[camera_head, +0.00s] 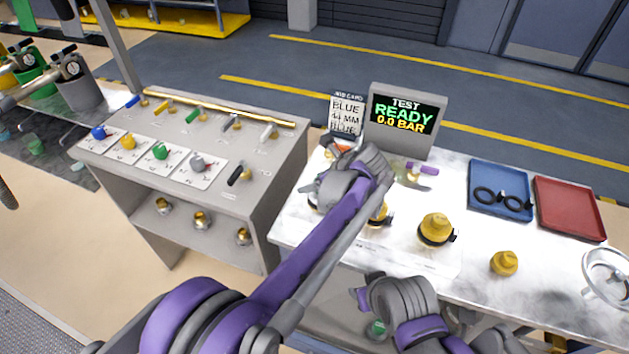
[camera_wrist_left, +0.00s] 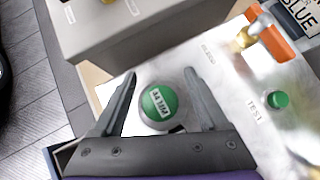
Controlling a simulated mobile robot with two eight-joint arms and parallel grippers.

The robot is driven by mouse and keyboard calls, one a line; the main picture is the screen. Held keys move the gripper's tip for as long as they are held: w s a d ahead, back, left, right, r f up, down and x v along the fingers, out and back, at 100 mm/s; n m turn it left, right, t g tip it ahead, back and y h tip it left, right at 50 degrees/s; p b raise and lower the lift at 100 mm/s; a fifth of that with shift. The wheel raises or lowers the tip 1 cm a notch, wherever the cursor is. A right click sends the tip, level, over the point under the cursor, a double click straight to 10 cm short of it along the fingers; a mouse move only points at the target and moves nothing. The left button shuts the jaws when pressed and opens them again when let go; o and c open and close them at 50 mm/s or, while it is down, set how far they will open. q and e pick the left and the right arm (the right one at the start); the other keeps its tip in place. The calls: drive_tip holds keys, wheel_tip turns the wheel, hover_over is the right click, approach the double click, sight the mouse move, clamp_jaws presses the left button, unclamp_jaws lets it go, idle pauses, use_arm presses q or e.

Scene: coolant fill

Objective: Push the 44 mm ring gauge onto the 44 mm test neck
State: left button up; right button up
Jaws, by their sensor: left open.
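Brass necks stand on the white bench; one (camera_head: 435,225) has a black ring low around it, and another (camera_head: 379,213) is partly hidden by my left arm. Two black ring gauges (camera_head: 500,199) lie in the blue tray. I cannot read which ring or neck is 44 mm.
The test display (camera_head: 403,118) reads READY, 0.0 BAR, beside a job card (camera_head: 345,116) reading blue, 44 mm. A red tray (camera_head: 569,208), a loose brass piece (camera_head: 504,263) and a handwheel (camera_head: 606,275) are at right. A grey valve cabinet (camera_head: 205,140) stands at left.

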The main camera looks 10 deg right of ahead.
use_arm(q)
drive_tip(key=v, duration=1)
drive_tip(key=shift+s+r, duration=0.2)
drive_tip(key=shift+r, duration=0.15)
drive_tip(key=shift+d, duration=0.15)
drive_tip(key=s+a+f+n+g+h, duration=0.1)
drive_tip(key=s+a+n, duration=0.2)
drive_tip(key=a+n, duration=0.55)
drive_tip(key=s+a+f+n+g+h, duration=0.1)
drive_tip(key=s+a+f+n+g, duration=0.2)
drive_tip(key=a, duration=1.1)
drive_tip(key=s+a+f+n+t+h, duration=0.1)
drive_tip(key=s+a+f+n, duration=0.3)
drive_tip(key=s+a+n, duration=0.2)
drive_tip(key=s+a+f+n+t+h, duration=0.1)
drive_tip(key=s+a+f+n, duration=0.3)
drive_tip(key=s+n, duration=0.6)
drive_tip(key=a+n, duration=0.2)
drive_tip(key=shift+s+a+f, duration=0.2)
drive_tip(key=shift+s+a, duration=0.1)
drive_tip(key=shift+s, duration=0.05)
